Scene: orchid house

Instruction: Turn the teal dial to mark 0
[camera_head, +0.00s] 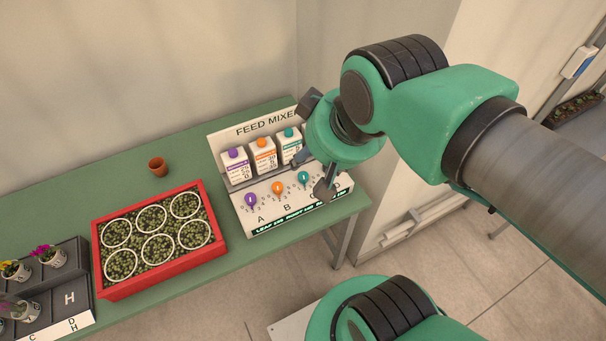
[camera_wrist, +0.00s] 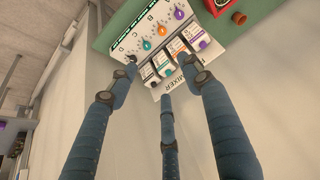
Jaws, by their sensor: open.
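The teal dial (camera_head: 303,178) is the third knob along the sloped front of the white feed mixer (camera_head: 292,205), right of the orange dial (camera_head: 277,188) and the purple dial (camera_head: 251,200). It also shows in the wrist view (camera_wrist: 147,44), between the orange dial and a dark fourth knob. Small numbers ring it, but I cannot read which mark it points at. My gripper (camera_head: 311,173) is open and empty above the right part of the mixer, its fingers spread and apart from the teal dial. In the head view it hides the fourth knob.
Cartons with purple, orange and teal caps (camera_head: 263,156) stand at the back of the mixer. Left on the green table (camera_head: 120,180) are a red crate (camera_head: 160,276) of round pots, a small terracotta pot (camera_head: 158,166) and a dark flower tray (camera_head: 62,297). A wall rises behind.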

